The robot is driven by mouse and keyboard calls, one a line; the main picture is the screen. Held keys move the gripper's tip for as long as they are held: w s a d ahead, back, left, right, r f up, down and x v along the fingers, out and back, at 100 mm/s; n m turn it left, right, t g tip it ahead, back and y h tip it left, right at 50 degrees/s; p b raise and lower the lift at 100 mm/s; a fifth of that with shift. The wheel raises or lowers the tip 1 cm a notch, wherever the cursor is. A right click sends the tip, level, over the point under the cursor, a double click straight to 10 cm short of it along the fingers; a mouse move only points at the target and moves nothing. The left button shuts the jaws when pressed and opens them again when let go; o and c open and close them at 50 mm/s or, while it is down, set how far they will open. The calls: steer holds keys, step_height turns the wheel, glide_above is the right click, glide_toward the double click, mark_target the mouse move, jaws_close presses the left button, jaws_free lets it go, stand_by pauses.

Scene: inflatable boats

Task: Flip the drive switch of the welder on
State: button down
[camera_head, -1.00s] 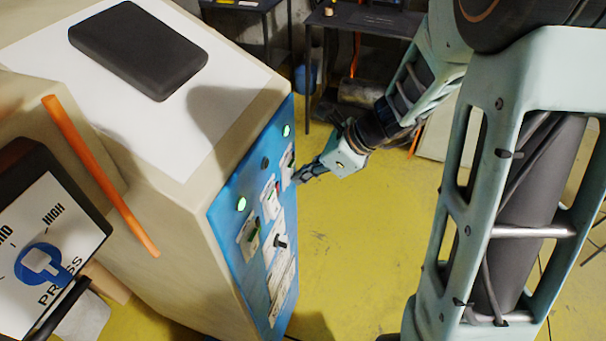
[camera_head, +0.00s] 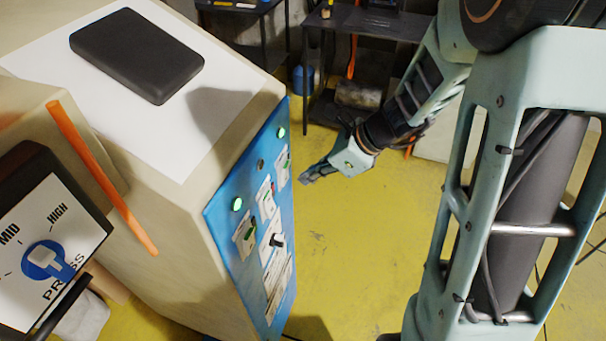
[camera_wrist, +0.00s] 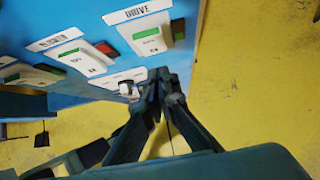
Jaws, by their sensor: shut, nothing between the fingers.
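The drive switch (camera_wrist: 148,34) sits under a "DRIVE" label (camera_wrist: 139,12) on the welder's blue panel (camera_wrist: 90,15). In the head view the drive switch (camera_head: 283,167) is the far one in a row of switches.
Two green lamps (camera_head: 281,132) glow on the panel; a lamp between them is dark. A control box with a blue knob (camera_head: 45,260) and an orange bar (camera_head: 100,178) are at left. A dark table (camera_head: 365,22) stands behind. The yellow floor (camera_head: 350,250) right of the welder is clear.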

steer(key=s+d+r, duration=0.3)
steer(key=d+r, duration=0.3)
steer(key=d, duration=0.2)
steer(key=shift+d, duration=0.3)
